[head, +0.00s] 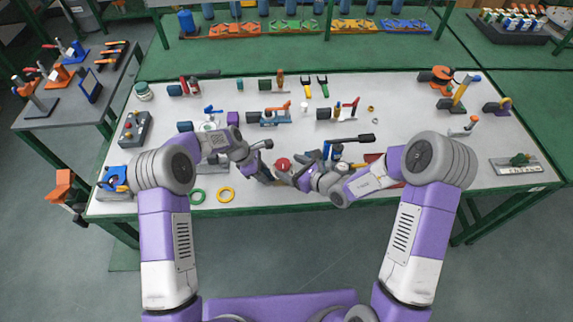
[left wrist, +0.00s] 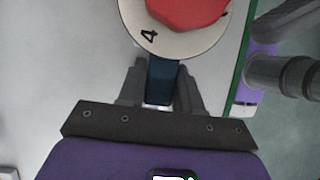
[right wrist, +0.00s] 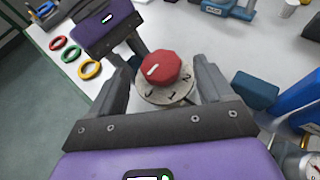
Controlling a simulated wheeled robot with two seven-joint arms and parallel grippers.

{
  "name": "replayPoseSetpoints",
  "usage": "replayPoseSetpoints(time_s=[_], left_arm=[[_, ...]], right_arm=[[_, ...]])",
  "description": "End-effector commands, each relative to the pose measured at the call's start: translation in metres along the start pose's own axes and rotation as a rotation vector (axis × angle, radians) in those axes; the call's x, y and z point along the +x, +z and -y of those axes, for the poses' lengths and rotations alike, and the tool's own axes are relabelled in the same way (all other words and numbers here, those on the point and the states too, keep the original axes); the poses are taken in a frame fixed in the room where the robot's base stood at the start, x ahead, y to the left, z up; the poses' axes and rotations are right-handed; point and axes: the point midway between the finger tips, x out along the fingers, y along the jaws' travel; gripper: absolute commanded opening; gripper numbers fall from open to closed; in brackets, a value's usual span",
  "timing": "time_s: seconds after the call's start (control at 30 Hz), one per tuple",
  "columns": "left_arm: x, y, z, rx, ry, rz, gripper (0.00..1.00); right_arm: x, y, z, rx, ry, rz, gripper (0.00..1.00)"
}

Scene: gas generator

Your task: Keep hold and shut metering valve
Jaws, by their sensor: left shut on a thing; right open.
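The metering valve has a red faceted knob (right wrist: 158,67) on a pale numbered dial (right wrist: 166,93). Its dark blue body (left wrist: 161,82) shows in the left wrist view. My left gripper (left wrist: 160,92) is shut on this body, below the dial. In the head view the red knob (head: 282,163) sits between my two grippers near the table's front. My right gripper (right wrist: 162,72) is open, with one finger on each side of the knob and dial in its own view. I cannot tell whether the fingers touch the knob.
The white table (head: 440,150) carries several valves and fittings behind my grippers. A green ring (head: 197,196) and a yellow ring (head: 226,195) lie at the front left. A blue part with a black lever (head: 350,140) stands close behind my right gripper.

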Motion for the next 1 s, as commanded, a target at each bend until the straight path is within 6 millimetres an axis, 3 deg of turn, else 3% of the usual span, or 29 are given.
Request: replayPoseSetpoints(time_s=[0.2, 0.4, 0.6, 0.83, 0.87, 1.0], left_arm=[[0.000, 0.000, 0.000, -0.001, -0.001, 0.000, 0.00], [0.000, 0.000, 0.000, 0.000, -0.001, 0.000, 0.00], [0.000, 0.000, 0.000, 0.000, -0.001, 0.000, 0.00], [0.000, 0.000, 0.000, 0.000, -0.001, 0.000, 0.00], [0.000, 0.000, 0.000, 0.000, -0.001, 0.000, 0.37], [0.000, 0.000, 0.000, 0.000, 0.000, 0.000, 0.59]], right_arm=[[-0.050, 0.001, 0.001, -0.001, -0.004, 0.000, 0.80], [-0.082, 0.001, 0.001, -0.001, -0.003, 0.001, 0.80], [-0.093, 0.001, 0.000, -0.001, -0.001, 0.001, 0.80], [-0.094, 0.001, 0.000, -0.001, 0.000, 0.001, 0.80], [-0.094, 0.001, 0.000, -0.001, 0.000, 0.001, 0.80], [-0.094, 0.001, 0.000, -0.001, 0.000, 0.001, 0.80]])
